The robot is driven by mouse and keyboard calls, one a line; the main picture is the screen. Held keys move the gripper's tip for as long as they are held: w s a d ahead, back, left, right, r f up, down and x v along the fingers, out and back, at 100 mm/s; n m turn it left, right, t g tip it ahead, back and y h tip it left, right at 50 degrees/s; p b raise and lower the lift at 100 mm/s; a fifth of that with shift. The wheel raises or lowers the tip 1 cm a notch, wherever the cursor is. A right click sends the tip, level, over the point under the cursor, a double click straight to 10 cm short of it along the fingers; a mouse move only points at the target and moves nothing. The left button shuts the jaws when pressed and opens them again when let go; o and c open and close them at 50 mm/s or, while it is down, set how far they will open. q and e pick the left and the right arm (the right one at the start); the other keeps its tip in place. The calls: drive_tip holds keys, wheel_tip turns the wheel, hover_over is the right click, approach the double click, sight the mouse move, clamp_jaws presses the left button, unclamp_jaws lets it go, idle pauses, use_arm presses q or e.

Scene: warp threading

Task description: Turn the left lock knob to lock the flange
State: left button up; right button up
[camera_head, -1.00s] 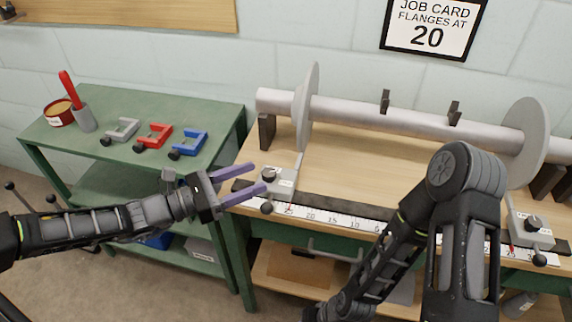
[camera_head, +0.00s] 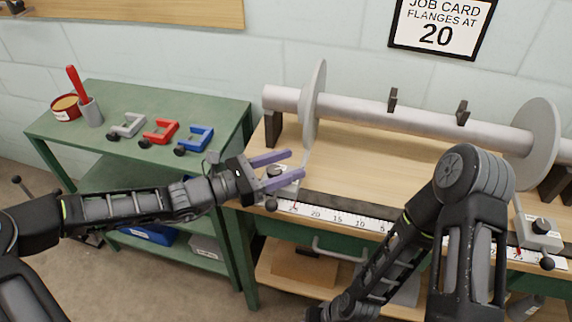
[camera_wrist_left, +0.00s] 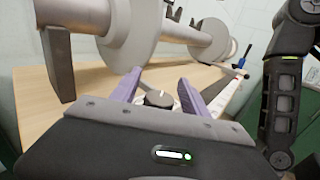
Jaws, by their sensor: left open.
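The left flange is a grey disc (camera_head: 315,105) near the left end of the grey beam; it also shows in the wrist view (camera_wrist_left: 131,40). Its grey lock block (camera_head: 284,194) sits at the left end of the ruler. The dark round left lock knob (camera_wrist_left: 158,98) has a white mark on top and shows between my finger pads in the wrist view.
The right flange (camera_head: 533,145) and its knobbed lock block (camera_head: 540,234) are at the right. My right arm crosses the bench front. A green side table (camera_head: 100,150) holds grey, red and blue clamps (camera_head: 160,132). A job card (camera_head: 440,28) reads 20.

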use_arm(q)
drive_tip(key=shift+c, duration=0.3)
clamp_jaws()
idle(0.3)
drive_tip(key=shift+s+r+m+g+h+p, duration=0.15)
drive_tip(key=shift+m+g+h+p, duration=0.15)
drive_tip(key=shift+m+g+p, duration=0.7)
drive_tip(key=shift+g+p, duration=0.15)
drive_tip(key=shift+g, duration=0.35)
drive_tip(key=shift+s+d+m+g+h, duration=0.15)
drive_tip(key=shift+m+g+h, duration=0.25)
drive_tip(key=shift+m+g, duration=0.5)
drive_tip(key=shift+s+m+g, duration=0.25)
drive_tip(key=shift+m+g, duration=0.3)
drive_tip(key=shift+g, duration=0.55)
drive_tip(key=shift+s+m+g, duration=0.2)
drive_tip(key=shift+m+g, duration=0.35)
drive_tip(key=shift+g, duration=0.55)
